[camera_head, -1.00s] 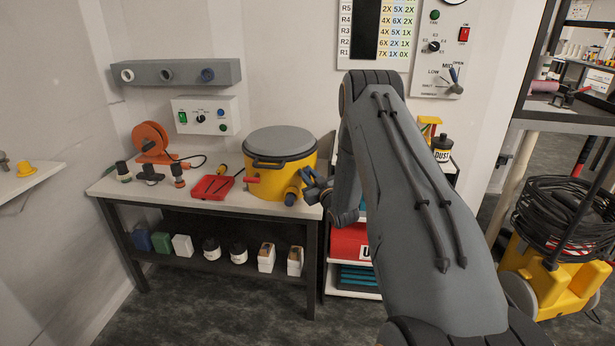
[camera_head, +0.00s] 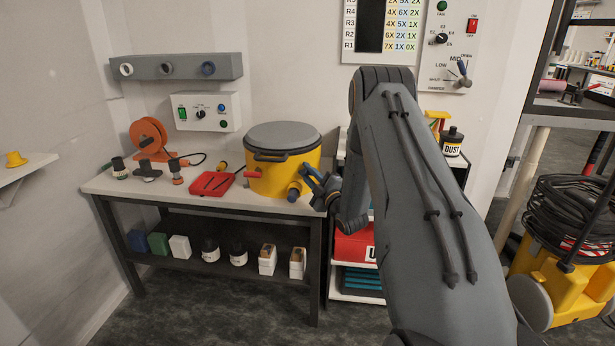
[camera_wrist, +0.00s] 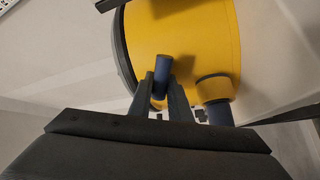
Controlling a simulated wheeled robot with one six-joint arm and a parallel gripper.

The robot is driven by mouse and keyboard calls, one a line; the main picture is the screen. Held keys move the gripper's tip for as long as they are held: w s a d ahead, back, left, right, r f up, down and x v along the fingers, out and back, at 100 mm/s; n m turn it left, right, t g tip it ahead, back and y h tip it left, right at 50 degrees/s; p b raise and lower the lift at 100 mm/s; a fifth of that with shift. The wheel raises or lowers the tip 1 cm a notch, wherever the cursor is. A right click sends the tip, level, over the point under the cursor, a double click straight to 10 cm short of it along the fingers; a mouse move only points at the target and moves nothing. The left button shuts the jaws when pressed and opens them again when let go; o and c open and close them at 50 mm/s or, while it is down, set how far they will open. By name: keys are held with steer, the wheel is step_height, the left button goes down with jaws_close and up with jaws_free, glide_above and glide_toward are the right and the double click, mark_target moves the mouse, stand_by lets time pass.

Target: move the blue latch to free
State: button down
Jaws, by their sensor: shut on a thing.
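The yellow drum (camera_head: 290,177) with a grey lid stands at the right end of the bench. My gripper (camera_head: 312,182) is at the drum's right side, by a yellow spout with a blue end (camera_head: 294,192). In the wrist view the blue latch (camera_wrist: 162,72) is a short blue bar standing out from the yellow wall. My gripper (camera_wrist: 166,92) is shut on it, one finger on each side. The blue-ended spout (camera_wrist: 217,102) is just right of the fingers, apart from them. The latch's base is partly hidden by the fingers.
A red handle (camera_head: 250,174) sticks out of the drum's front left. A red tray (camera_head: 213,183) and an orange reel (camera_head: 150,138) are on the bench (camera_head: 236,205) to the left. A shelf with a red box (camera_head: 352,246) stands right of the bench, partly behind my arm.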

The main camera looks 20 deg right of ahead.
steer(key=n+y+b, duration=0.1)
steer(key=n, duration=0.2)
steer(key=f+n+b, duration=0.1)
steer(key=n, duration=0.1)
steer(key=shift+a+n+y+b, duration=0.1)
steer(key=shift+n+y+b, duration=0.25)
steer(key=shift+n+y, duration=0.05)
stand_by(0.3)
steer(key=c, duration=1.6)
jaws_free()
steer(key=shift+c, duration=0.2)
steer(key=v, duration=0.8)
steer(key=shift+b, duration=0.45)
